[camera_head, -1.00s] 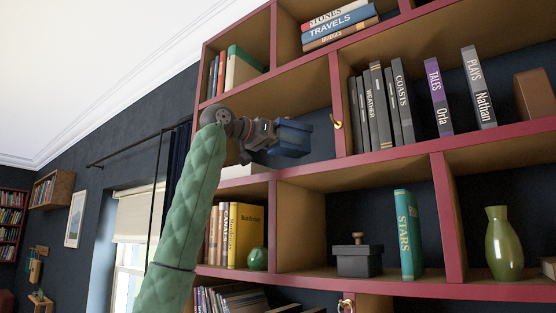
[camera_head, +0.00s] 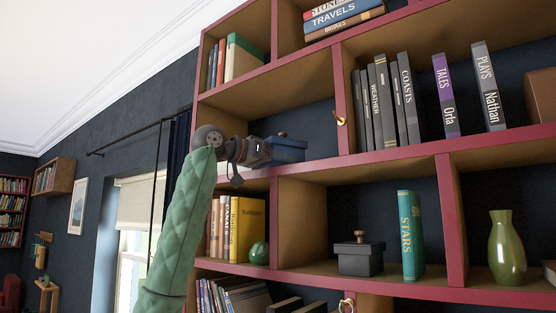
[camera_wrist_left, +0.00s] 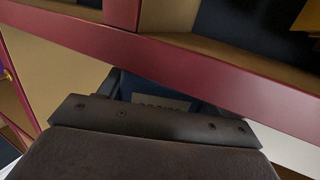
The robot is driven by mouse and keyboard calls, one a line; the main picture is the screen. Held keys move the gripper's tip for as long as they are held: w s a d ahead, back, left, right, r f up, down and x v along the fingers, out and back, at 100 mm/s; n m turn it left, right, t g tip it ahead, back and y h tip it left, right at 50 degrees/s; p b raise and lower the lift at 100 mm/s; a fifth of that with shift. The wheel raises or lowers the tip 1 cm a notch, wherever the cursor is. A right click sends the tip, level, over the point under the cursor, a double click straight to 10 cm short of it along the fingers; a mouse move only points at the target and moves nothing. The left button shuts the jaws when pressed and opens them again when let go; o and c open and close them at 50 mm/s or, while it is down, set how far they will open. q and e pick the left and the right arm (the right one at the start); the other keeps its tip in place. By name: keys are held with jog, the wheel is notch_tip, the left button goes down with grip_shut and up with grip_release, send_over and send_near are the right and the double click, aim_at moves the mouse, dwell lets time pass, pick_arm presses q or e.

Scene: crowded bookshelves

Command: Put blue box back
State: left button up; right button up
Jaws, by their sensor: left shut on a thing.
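The blue box (camera_head: 288,149) has a lid with a small knob and is in the left compartment of the red-edged bookshelf's middle row in the head view. My left gripper (camera_head: 262,152) is shut on its left side. The box is close above the shelf board; I cannot tell whether it touches it. In the left wrist view part of the blue box (camera_wrist_left: 160,98) shows behind the dark gripper body, and most of it is hidden. My right gripper is not in view.
A red divider (camera_head: 341,106) with a gold hook bounds the compartment on the right. Grey books (camera_head: 385,105) stand beyond it. Yellow books (camera_head: 247,228), a green egg-like object (camera_head: 259,252) and a dark box (camera_head: 360,257) stand on the shelf below.

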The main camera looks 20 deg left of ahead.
pick_arm(q)
jog(key=shift+f, duration=0.15)
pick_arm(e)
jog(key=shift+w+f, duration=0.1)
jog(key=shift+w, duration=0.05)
pick_arm(q)
jog(key=o, duration=0.8)
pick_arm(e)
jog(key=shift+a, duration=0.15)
pick_arm(q)
jog(key=shift+s+r, duration=0.1)
jog(key=shift+r, duration=0.1)
jog(key=shift+s+a+f+b, duration=0.15)
jog(key=shift+a+b, duration=0.05)
jog(key=shift+b, duration=0.1)
jog(key=shift+b+v, duration=0.65)
jog(key=shift+v, duration=0.3)
jog(key=b+v, duration=0.5)
jog(key=v, duration=0.4)
jog(key=shift+s+a+r, duration=0.15)
jog(key=shift+s+r, duration=0.1)
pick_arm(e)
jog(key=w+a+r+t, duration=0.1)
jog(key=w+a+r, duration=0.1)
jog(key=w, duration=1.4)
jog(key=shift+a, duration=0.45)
